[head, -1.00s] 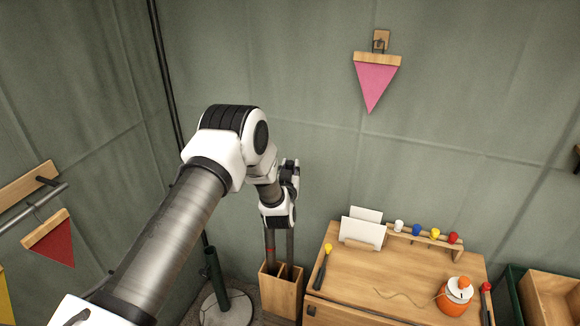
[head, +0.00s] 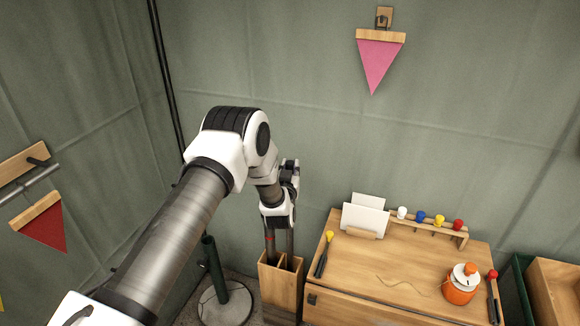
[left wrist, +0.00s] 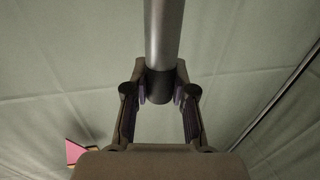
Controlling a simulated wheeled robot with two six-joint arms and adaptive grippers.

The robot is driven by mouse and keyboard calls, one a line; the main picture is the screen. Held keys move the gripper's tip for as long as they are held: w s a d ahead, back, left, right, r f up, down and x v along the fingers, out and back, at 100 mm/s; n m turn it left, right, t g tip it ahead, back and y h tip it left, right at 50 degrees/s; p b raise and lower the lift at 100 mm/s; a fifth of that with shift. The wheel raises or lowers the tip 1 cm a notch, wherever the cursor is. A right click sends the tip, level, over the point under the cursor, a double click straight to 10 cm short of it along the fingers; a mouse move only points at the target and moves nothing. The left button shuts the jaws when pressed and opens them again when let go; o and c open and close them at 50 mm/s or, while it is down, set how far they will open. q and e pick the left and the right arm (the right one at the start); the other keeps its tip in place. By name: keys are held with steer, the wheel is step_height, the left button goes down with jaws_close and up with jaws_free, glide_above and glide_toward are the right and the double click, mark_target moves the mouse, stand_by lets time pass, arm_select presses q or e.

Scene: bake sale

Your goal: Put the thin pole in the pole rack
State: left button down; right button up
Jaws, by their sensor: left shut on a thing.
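The pole rack (head: 281,287) is an open wooden box on the floor, left of the desk. Two upright shafts show above its top, a grey one (head: 290,244) and one with a red band (head: 269,243). My left gripper (head: 278,217) is above the rack. In the left wrist view, my left gripper (left wrist: 160,92) is shut on the dark-collared end of a silver pole (left wrist: 163,38). I cannot tell from the head view which shaft is the held one, and the rack walls hide the lower ends. My right gripper is out of view.
The wooden desk (head: 400,262) stands right of the rack, with cards (head: 364,218), coloured knobs and an orange jar (head: 461,287). A green post on a round base (head: 225,305) stands close at the rack's left. The tent wall is behind.

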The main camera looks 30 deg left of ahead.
arm_select(q)
step_height(320, 180, down, 15)
steer(key=b, duration=1.2)
steer(key=shift+f, duration=0.15)
stand_by(0.7)
stand_by(0.4)
steer(key=c, duration=0.9)
jaws_free()
steer(key=v, duration=1.2)
steer(key=shift+d, duration=0.1)
steer(key=shift+f, duration=0.1)
